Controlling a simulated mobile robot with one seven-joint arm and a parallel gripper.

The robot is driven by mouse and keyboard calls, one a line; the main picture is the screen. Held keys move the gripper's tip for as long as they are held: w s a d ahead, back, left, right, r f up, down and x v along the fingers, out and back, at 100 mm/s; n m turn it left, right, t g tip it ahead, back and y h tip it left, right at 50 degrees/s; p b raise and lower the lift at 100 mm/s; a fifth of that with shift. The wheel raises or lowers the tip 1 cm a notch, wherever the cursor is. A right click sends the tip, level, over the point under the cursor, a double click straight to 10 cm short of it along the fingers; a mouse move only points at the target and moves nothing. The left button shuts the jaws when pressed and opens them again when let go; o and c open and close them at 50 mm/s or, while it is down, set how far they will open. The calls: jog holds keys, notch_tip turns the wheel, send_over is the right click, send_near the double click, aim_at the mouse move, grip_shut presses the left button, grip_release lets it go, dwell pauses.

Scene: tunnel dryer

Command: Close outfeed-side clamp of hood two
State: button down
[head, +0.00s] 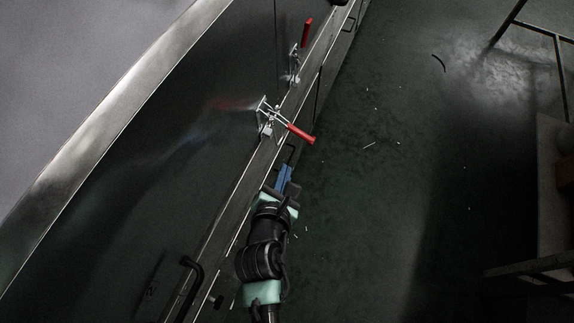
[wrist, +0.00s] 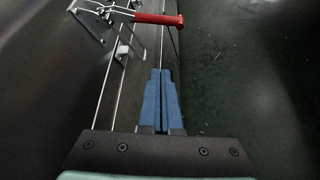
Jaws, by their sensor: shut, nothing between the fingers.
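A toggle clamp with a red handle (head: 301,134) is mounted on the dark hood side in the head view. Its handle sticks out from the panel to the right, over the floor side. In the wrist view the same red handle (wrist: 158,19) lies across the top, with its metal linkage (wrist: 104,10) to the left. My gripper (head: 284,175) is just below this clamp in the head view, apart from it. Its blue fingers (wrist: 161,75) are shut together and empty, pointing toward the handle. A second clamp with a red handle (head: 306,33) stands further up, its handle upright.
A black grab handle (head: 190,268) is on the panel at lower left. A long seam and ledge run along the hood beside my arm. The dark floor (head: 400,190) to the right is open, with small scraps. A metal-framed stand (head: 548,190) is at the far right.

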aim_at(291, 128)
jog(key=a+b+x, duration=0.1)
jog(key=b+x, duration=0.1)
jog(key=x, duration=0.6)
jog(key=shift+w+d+r+p, duration=0.1)
jog(key=shift+d+r+p, duration=0.55)
jog(key=shift+r, duration=0.25)
jog(key=shift+w+d+r+p, duration=0.1)
jog(key=shift+d+r+p, duration=0.4)
jog(key=shift+d+r, duration=0.3)
jog(key=shift+r, duration=0.1)
jog(key=shift+s+r+p, duration=0.1)
jog(key=shift+r+p, duration=0.2)
jog(key=shift+p, duration=0.3)
